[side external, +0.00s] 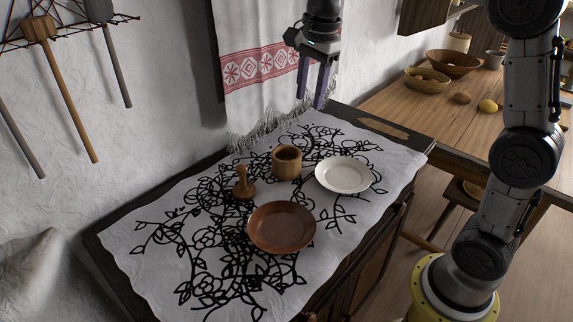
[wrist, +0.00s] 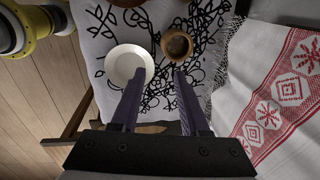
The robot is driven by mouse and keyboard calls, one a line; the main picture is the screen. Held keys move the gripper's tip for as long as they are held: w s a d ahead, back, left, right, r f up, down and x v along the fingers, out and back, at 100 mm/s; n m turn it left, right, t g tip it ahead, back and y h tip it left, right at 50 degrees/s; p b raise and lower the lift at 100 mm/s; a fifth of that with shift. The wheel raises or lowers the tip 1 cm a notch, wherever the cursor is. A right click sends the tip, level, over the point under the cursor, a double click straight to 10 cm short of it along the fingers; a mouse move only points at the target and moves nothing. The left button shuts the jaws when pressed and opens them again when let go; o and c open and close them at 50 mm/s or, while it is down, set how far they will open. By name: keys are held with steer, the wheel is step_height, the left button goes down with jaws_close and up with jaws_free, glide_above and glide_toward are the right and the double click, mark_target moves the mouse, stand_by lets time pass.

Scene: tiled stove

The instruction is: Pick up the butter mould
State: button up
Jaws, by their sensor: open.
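Two small wooden pieces stand on the cloth, and I cannot tell for certain which is the butter mould. One is a round, hollow wooden cup (side external: 286,163); the other is a wooden stamp with an upright handle (side external: 243,184), left of it. The cup also shows in the wrist view (wrist: 178,46), just beyond the right fingertip. The stamp is not clearly seen there. My gripper (side external: 311,102) is open and empty, pointing down well above the cloth, behind and slightly right of the cup. Its two fingers also show in the wrist view (wrist: 158,78).
A white plate (side external: 344,175) lies right of the cup, and a brown plate (side external: 282,227) lies in front. The patterned cloth (side external: 160,235) covers the surface. A red-and-white towel (side external: 250,95) hangs behind, close to my gripper. A wooden table (side external: 400,105) with bowls stands at right.

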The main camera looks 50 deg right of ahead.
steer(key=g, duration=0.1)
glide_above(296, 159)
step_height(296, 159, down, 6)
steer(key=shift+g, duration=0.3)
steer(key=f, duration=0.8)
steer(key=shift+s+d+f, duration=0.15)
steer(key=shift+d+f, duration=0.05)
steer(key=shift+a+f, duration=0.2)
steer(key=shift+f, duration=2.75)
jaws_close()
steer(key=shift+r, duration=0.1)
